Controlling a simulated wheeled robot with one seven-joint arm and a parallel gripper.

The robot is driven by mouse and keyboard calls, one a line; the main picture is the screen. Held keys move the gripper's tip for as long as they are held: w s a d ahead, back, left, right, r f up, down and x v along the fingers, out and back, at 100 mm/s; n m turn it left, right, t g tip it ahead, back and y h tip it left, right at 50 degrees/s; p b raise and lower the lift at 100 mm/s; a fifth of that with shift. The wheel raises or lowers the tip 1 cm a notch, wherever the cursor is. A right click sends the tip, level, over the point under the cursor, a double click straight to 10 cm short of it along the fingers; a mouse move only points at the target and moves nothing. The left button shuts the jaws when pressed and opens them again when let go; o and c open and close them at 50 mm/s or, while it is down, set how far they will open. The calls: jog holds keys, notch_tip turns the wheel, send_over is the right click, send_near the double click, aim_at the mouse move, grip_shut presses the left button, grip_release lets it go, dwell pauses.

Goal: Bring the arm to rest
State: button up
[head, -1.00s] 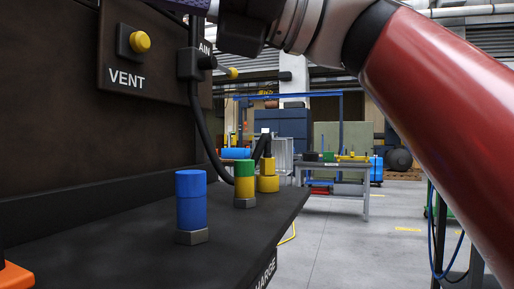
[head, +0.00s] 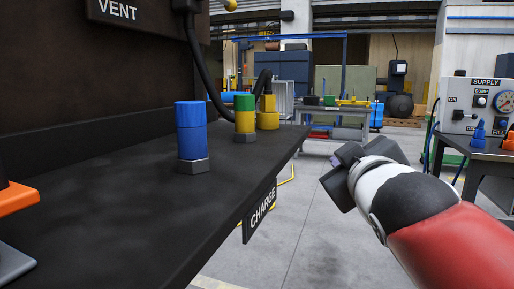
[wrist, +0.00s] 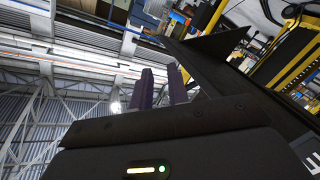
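My arm reaches in from the lower right of the head view, with a red link and a white and dark wrist. My gripper (head: 340,180) is at its end, in the air in front of the dark ledge (head: 120,225) and right of the CHARGE sign (head: 262,208). The finger tips are hard to make out there. In the wrist view two purple fingers (wrist: 162,88) stand apart with nothing between them, so my gripper is open and empty. The wrist camera looks up toward the roof.
On the ledge stand a blue capped fitting (head: 192,136), a green and yellow fitting (head: 245,118) and a yellow fitting (head: 267,113) with a black hose. An orange object (head: 15,198) is at the left. A supply panel (head: 480,108) stands at the right. Open floor lies between.

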jog(key=s+f+m+g, duration=0.2)
jog(key=s+f+g, duration=0.2)
jog(key=f, duration=0.6)
jog(key=s+f+m+g, duration=0.2)
jog(key=s+f, duration=0.4)
jog(key=f, duration=0.4)
jog(key=s+f+m+g, duration=0.3)
jog(key=s+f+g, duration=0.2)
jog(key=f, duration=0.5)
jog(key=shift+s+d+f+g, duration=0.15)
jog(key=shift+s+d+g, duration=0.15)
jog(key=shift+s, duration=0.1)
